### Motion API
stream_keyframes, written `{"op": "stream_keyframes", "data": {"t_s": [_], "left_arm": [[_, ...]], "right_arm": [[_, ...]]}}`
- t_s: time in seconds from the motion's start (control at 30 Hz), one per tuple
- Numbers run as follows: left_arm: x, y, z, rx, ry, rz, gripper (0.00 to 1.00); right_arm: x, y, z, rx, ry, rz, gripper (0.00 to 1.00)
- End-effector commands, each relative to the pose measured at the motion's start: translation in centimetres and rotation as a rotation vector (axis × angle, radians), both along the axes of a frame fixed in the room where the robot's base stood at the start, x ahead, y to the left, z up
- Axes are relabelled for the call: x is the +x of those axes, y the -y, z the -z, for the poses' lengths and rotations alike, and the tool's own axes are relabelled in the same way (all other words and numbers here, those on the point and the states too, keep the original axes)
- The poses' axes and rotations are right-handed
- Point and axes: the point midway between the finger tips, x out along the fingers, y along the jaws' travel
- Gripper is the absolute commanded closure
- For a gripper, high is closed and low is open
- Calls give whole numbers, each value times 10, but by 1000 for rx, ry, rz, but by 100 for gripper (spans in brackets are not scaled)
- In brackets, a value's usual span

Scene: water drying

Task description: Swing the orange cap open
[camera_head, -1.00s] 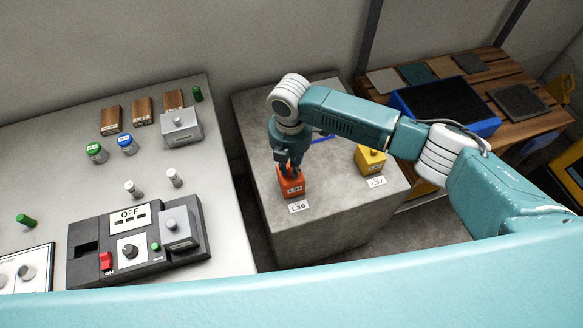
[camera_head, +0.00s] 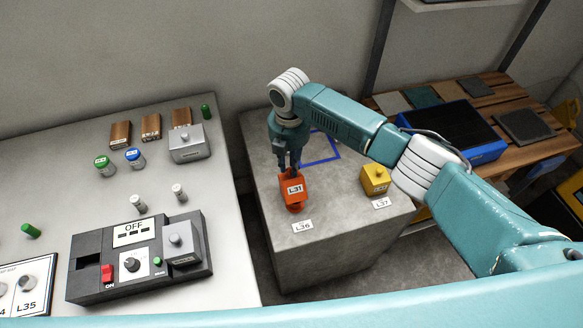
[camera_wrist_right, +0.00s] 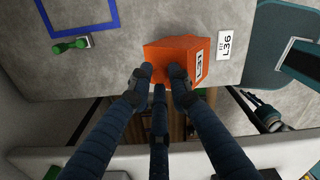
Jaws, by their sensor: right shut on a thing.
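The orange cap (camera_head: 293,190), labelled L31, is at the front left of the grey block's top, just behind the L36 tag (camera_head: 302,226). It looks tilted, with its labelled face toward the head camera and a smaller orange part (camera_head: 296,208) below it. My right gripper (camera_head: 288,165) comes down from above and is shut on the cap. In the right wrist view, the gripper's fingers (camera_wrist_right: 160,78) touch the near edge of the cap (camera_wrist_right: 180,50). What lies under the cap is mostly hidden. My left gripper is not in view.
A yellow block (camera_head: 375,178) stands to the right by the L37 tag (camera_head: 381,204). A blue square outline (camera_head: 322,160) lies behind. The white table (camera_head: 60,185) at left bears a control box (camera_head: 90,262) and jars. A green-handled piece (camera_wrist_right: 72,45) shows in the wrist view.

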Motion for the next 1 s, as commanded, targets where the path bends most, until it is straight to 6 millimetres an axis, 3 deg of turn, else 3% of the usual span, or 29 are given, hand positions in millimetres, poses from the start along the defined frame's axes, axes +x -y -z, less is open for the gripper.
{"op": "stream_keyframes", "data": {"t_s": [0.03, 0.37, 0.4, 0.47, 0.87, 1.0], "left_arm": [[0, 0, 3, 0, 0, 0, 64], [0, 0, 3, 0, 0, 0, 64], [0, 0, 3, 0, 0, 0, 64], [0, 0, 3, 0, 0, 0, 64], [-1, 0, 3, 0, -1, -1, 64], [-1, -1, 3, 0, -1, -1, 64]], "right_arm": [[-1, 0, 12, 0, 2, 0, 100], [-2, 1, 13, -3, -1, 0, 100], [-2, 1, 13, -3, -1, 0, 76], [-2, 1, 13, -3, -1, 0, 65], [-2, 2, 13, -3, -1, 2, 65], [-1, 2, 4, -2, 2, 2, 65]]}}
